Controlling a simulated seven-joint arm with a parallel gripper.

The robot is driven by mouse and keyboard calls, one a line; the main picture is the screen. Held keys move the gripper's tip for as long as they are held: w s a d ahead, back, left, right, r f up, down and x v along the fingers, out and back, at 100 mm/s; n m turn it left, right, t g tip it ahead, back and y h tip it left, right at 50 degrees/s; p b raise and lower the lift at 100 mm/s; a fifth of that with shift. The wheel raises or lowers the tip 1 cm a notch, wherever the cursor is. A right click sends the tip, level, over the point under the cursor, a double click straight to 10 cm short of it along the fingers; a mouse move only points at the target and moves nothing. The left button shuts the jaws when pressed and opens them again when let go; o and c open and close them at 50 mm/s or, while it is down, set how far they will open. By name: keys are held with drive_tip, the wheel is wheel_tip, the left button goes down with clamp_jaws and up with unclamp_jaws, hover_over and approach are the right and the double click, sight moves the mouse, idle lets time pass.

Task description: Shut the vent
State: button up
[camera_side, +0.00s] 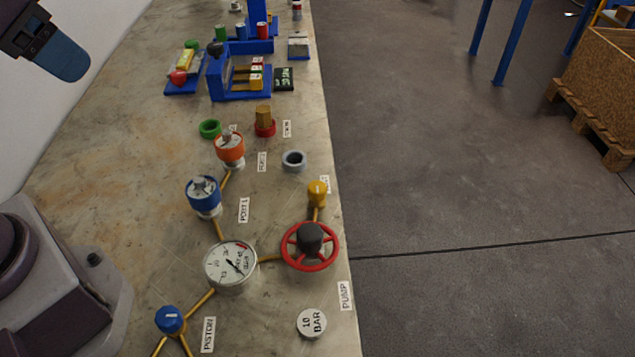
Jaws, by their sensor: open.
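A small yellow knob (317,189) with a pale line on its top stands on a brass pipe behind the red handwheel. Its label (325,184) is partly hidden and I cannot read it for sure. The red handwheel (310,247) has a dark hub and stands right of a round pressure gauge (231,266). A blue knob (170,319) with a pale line sits near the PISTON label (208,335). The end of my gripper (62,58) shows only in part at the top left, high and far from the knobs. It is open, and nothing shows in it.
Blue-topped (203,195) and orange-topped (229,148) vessels stand on the pipe line. A green ring (210,129), a grey ring (294,161) and a 10 BAR disc (312,323) lie on the bench (120,170). Blue racks (240,85) fill its far end. The bench's left middle is clear.

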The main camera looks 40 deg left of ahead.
wheel_tip(320, 180, down, 2)
drive_tip(key=w+g, duration=0.1)
drive_tip(key=g, duration=0.1)
drive_tip(key=m+g, duration=0.4)
drive_tip(key=m, duration=1.4)
approach(318, 186)
drive_tip(key=f, duration=0.9)
drive_tip(key=shift+s+f, duration=0.2)
drive_tip(key=shift+f, duration=0.05)
drive_tip(key=c, duration=0.9)
